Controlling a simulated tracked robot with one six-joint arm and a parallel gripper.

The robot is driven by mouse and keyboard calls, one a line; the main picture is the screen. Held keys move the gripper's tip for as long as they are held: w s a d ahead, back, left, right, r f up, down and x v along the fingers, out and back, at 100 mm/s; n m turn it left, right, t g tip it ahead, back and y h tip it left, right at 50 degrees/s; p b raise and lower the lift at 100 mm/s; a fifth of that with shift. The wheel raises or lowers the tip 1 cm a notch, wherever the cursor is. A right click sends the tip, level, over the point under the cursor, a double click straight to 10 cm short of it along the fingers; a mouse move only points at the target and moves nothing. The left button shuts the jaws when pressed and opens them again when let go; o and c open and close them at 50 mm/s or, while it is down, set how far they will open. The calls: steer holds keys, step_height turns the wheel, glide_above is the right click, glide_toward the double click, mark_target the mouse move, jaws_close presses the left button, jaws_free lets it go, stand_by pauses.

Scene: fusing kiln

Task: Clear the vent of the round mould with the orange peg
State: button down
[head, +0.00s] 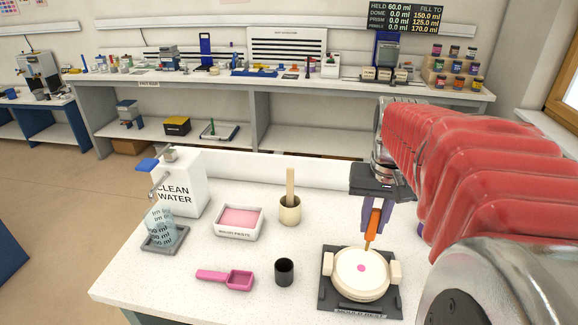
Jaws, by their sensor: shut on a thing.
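My gripper (376,206) points down above the back of the round mould and is shut on the orange peg (372,226). The peg hangs below the fingers with a thin pale tip, which ends near the mould's far rim. I cannot tell whether the tip touches it. The round mould (345,279) is cream-coloured, with a lug on each side and a pink spot (361,268) at the middle of its top. It sits on a dark mould rest (329,293) at the front right. No open vent hole can be made out.
A clean water dispenser (183,189) stands over a measuring jug (160,226). The front left table is clear.

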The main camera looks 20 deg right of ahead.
mark_target(369, 240)
steer(key=shift+f, duration=0.1)
steer(key=shift+s+f, duration=0.1)
steer(key=shift+f, duration=2.8)
steer(key=shift+f, duration=0.55)
stand_by(0.5)
steer(key=shift+r, duration=3.55)
